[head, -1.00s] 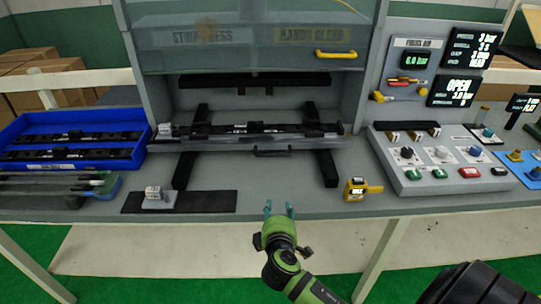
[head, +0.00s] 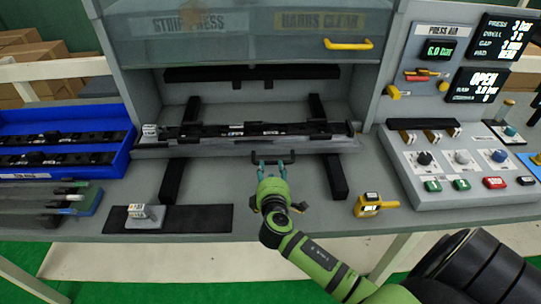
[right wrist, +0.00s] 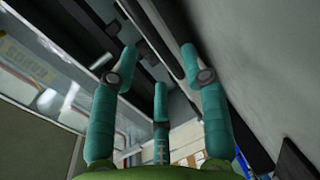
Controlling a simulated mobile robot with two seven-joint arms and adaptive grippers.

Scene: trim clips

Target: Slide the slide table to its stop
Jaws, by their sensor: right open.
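The slide table (head: 220,147) is a wide grey plate lying across two black rails (head: 333,177), in front of the press opening. A long black trim strip (head: 215,133) lies on it. A dark handle (head: 273,155) stands out from its front edge. My right gripper (head: 272,164) is open at this handle, with teal fingers near its two ends; whether they touch it I cannot tell. In the right wrist view the open fingers (right wrist: 155,70) spread near a dark diagonal bar (right wrist: 152,38). My left gripper is not in view.
A raised clear guard with a yellow handle (head: 348,44) hangs above. A blue bin (head: 108,158) of trim strips stands left. A black mat (head: 190,219) with a small grey block, a yellow device (head: 368,206) and a button panel (head: 462,186) are near the front edge.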

